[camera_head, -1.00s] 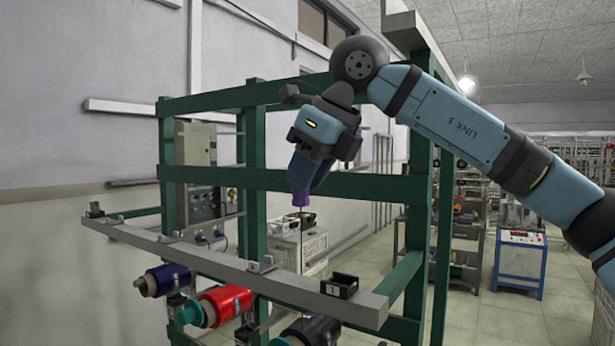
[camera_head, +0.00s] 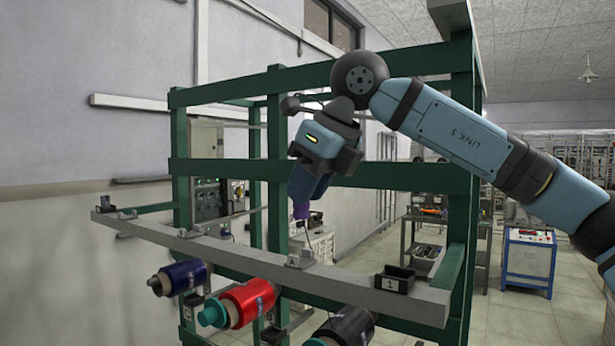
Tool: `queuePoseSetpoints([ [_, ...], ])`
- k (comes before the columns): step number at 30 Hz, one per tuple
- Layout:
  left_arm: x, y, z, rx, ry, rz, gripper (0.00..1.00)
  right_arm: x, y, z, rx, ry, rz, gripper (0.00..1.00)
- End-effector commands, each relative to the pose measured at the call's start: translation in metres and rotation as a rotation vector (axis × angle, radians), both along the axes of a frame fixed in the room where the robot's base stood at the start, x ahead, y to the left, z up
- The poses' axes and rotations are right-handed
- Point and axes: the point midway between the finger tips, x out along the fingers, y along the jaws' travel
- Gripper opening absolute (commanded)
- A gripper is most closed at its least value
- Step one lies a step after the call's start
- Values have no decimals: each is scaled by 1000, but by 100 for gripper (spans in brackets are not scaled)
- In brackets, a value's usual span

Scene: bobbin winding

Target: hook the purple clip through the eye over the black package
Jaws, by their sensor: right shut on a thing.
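My right gripper (camera_head: 301,200) points down and is shut on the purple clip (camera_head: 301,210). A thin dark line hangs below the clip. The black package (camera_head: 347,328) is at the bottom, under the long grey rail (camera_head: 345,277). A small metal eye bracket (camera_head: 301,259) stands on the rail, above and left of the black package. The clip appears above this bracket and apart from it; I cannot tell the depth between them. The eye's opening is too small to make out. My left gripper is not in view.
The blue package (camera_head: 180,278) and red package (camera_head: 240,303) hang left of the black one. Another bracket (camera_head: 191,230) and a small black bin (camera_head: 395,278) are on the rail. The green frame (camera_head: 220,168) has crossbars close behind my gripper.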

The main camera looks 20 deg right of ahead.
Motion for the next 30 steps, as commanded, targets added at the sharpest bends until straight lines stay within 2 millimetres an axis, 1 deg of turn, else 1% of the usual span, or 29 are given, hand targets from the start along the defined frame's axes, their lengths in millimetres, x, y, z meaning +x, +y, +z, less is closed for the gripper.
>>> queuePoseSetpoints([
  [1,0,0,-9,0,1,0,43,0,0,-12,0,0,0,5],
  [5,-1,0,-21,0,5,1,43,0,0,-30,-1,0,0,5],
  [6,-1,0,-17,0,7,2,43,0,0,-25,0,0,0,5],
  [7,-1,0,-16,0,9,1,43,0,0,-24,0,0,0,5],
  [13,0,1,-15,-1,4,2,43,0,0,-25,0,0,0,5],
  [19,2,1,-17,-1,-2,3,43,0,0,-31,-1,1,0,5],
  [30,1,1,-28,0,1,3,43,0,0,-42,0,0,0,5],
])
